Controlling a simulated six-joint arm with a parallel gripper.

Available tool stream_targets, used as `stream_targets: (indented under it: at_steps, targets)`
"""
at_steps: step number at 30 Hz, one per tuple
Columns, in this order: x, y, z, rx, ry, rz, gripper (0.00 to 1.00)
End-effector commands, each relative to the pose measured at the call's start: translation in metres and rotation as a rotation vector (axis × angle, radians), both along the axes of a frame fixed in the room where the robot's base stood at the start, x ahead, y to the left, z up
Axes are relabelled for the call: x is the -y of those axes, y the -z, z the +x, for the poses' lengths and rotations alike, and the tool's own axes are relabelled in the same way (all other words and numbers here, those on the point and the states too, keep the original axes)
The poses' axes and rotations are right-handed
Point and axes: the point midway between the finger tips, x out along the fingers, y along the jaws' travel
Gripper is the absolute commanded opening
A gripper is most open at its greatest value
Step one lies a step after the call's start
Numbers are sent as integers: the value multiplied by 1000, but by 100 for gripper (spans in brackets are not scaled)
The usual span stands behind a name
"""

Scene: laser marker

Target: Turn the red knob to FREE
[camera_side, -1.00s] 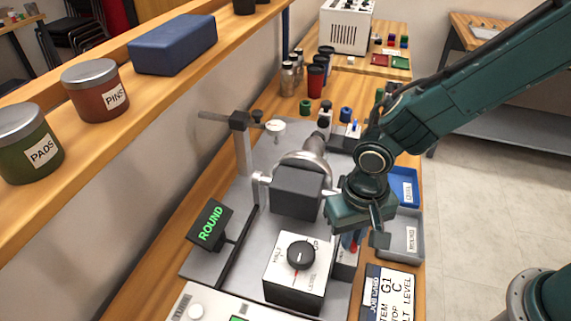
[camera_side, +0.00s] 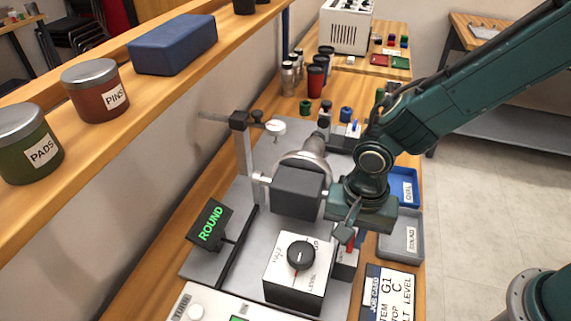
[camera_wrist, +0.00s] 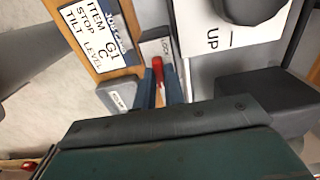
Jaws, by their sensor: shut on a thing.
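The red knob (camera_side: 350,243) sits on a small white-topped block (camera_side: 343,262) at the right of the grey plate. In the wrist view the red knob (camera_wrist: 157,70) shows as a red bar between my fingers. The white top there has a label that seems to read LOCK (camera_wrist: 158,46). My gripper (camera_side: 346,237) is over the block, its jaws shut on the red knob. The wrist view shows its two blue-grey fingers (camera_wrist: 160,84) on either side of the knob. Any FREE mark is hidden or not readable.
A white box with a black dial (camera_side: 300,255) stands just left of the knob. A dark block (camera_side: 298,192) on a metal spindle is behind it. Grey (camera_side: 402,252) and blue (camera_side: 411,177) trays and a job card (camera_side: 390,295) lie to the right. A ROUND display (camera_side: 212,225) stands left.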

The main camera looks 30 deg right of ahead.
Motion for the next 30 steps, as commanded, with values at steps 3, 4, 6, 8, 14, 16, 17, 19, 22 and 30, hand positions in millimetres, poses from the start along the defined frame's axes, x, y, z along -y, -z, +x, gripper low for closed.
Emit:
stream_targets:
  at_steps: [3,4,6,8,14,16,17,19,22,30]
  targets:
    - [0,-1,1,3,9,0,0]
    - [0,-1,1,3,9,0,0]
    - [0,-1,1,3,9,0,0]
    - [0,-1,1,3,8,0,0]
    - [0,-1,1,3,8,0,20]
    - [0,-1,1,1,7,0,20]
    - [0,0,1,1,7,0,20]
    - [0,0,0,1,6,0,20]
    - [0,-1,0,1,6,0,20]
    - [0,-13,1,3,5,1,20]
